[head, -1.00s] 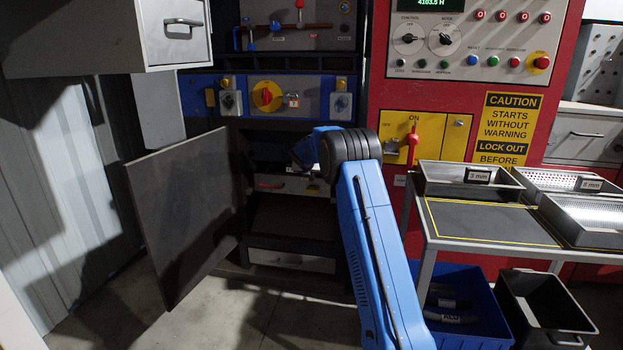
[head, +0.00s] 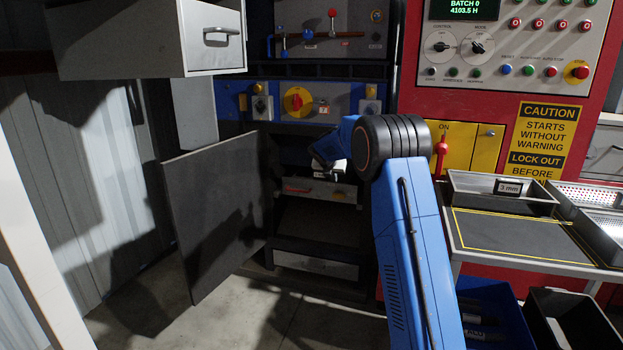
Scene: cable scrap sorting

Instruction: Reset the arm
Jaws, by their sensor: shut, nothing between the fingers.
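My blue arm rises from the bottom of the head view to a dark elbow joint and bends left there. At its far end my gripper (head: 337,167) is small and partly hidden behind the wrist; it looks shut, with nothing seen in it.
Right are the red control machine (head: 470,85), a table (head: 520,238) with metal trays, a blue bin (head: 495,310) and a black bin (head: 570,320). Floor shows front left.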

